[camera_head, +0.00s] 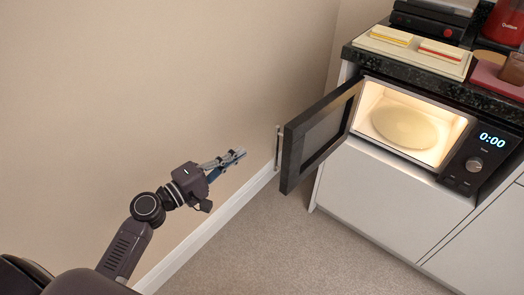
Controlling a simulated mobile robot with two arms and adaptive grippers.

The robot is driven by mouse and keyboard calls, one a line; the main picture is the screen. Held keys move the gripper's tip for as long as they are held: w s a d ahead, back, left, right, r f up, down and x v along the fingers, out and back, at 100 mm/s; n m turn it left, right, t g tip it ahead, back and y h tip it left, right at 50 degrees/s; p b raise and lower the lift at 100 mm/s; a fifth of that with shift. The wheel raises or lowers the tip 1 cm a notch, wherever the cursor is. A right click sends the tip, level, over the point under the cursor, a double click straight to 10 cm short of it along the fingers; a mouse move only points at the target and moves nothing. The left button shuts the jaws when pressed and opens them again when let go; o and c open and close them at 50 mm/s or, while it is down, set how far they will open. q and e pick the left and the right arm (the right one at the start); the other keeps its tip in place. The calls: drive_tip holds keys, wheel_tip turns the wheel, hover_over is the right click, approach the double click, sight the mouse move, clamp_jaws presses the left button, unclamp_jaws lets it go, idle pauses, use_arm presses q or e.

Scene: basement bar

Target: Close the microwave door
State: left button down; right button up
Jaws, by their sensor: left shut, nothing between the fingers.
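The microwave (474,160) is built into the cabinet below the dark counter at the right. Its door (318,134) stands wide open, swung out to the left toward the wall, with a handle (278,147) on its outer face. The lit cavity shows a round turntable plate (404,125) with nothing on it. My left gripper (239,154) is shut and empty, to the left of the door and apart from it, on the side of its outer face. My right gripper is not in view.
A beige wall (150,90) with a white baseboard (215,222) runs along the left. Carpet (300,255) in front of the cabinet is clear. The counter (495,101) holds a cream board (412,52) with two sandwich-like items and a red appliance (506,22).

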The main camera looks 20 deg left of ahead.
use_arm(q)
drive_tip(key=w+d+p, duration=0.1)
drive_tip(key=w+d, duration=0.3)
drive_tip(key=d, duration=0.2)
drive_tip(key=shift+d+p, duration=0.2)
drive_tip(key=shift+p, duration=0.15)
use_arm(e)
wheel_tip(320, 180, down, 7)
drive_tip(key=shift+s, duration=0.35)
use_arm(q)
drive_tip(key=shift+s+d, duration=0.1)
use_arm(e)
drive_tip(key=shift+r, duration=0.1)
